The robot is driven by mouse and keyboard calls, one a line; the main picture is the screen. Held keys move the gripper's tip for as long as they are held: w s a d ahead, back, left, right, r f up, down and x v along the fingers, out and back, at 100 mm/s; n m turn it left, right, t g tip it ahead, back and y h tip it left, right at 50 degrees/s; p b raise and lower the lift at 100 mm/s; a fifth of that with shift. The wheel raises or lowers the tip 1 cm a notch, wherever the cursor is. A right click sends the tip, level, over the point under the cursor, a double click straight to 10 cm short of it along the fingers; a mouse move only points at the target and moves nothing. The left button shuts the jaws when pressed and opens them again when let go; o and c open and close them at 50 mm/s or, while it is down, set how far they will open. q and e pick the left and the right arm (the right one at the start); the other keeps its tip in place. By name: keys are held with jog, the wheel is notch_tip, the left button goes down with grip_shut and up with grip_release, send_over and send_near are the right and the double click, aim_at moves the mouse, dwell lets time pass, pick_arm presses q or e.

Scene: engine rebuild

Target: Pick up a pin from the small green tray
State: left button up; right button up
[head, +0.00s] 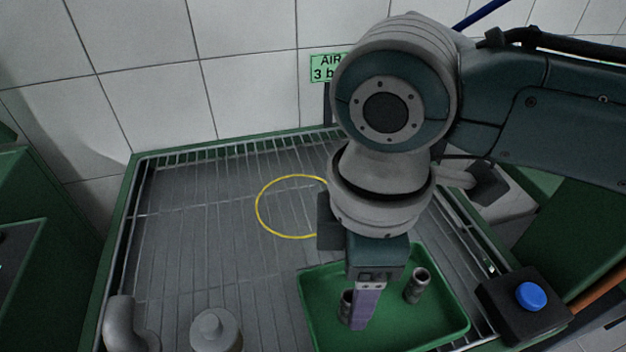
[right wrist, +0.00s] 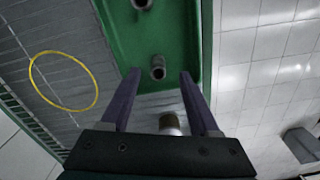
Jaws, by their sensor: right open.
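The small green tray (head: 447,322) lies on the grey ribbed worktop. Two short grey hollow pins stand in it: one to the right (head: 417,286) and one at the left (head: 346,306), partly hidden by my finger. My right gripper (head: 360,322) is over the left part of the tray, pointing down, open and empty. In the right wrist view, one pin (right wrist: 158,68) shows between the two purple fingertips and another pin (right wrist: 142,4) is at the top edge. A short grey-brown cylinder (right wrist: 170,124) shows near the palm; I cannot tell what it is. My left gripper is out of view.
A thin yellow ring (head: 258,207) marks the worktop behind and left of the tray, with clear room around it. A black box with a blue button (head: 531,296) is right of the tray. Grey rounded shapes (head: 215,332) are at the front left. A tiled wall stands behind.

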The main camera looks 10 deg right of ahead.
aim_at(351, 296)
notch_tip(351, 296, down, 6)
jog(key=shift+w+a+r+b, duration=0.1)
jog(key=shift+r+b, duration=0.05)
jog(key=shift+b, duration=0.4)
grip_shut()
dwell(0.3)
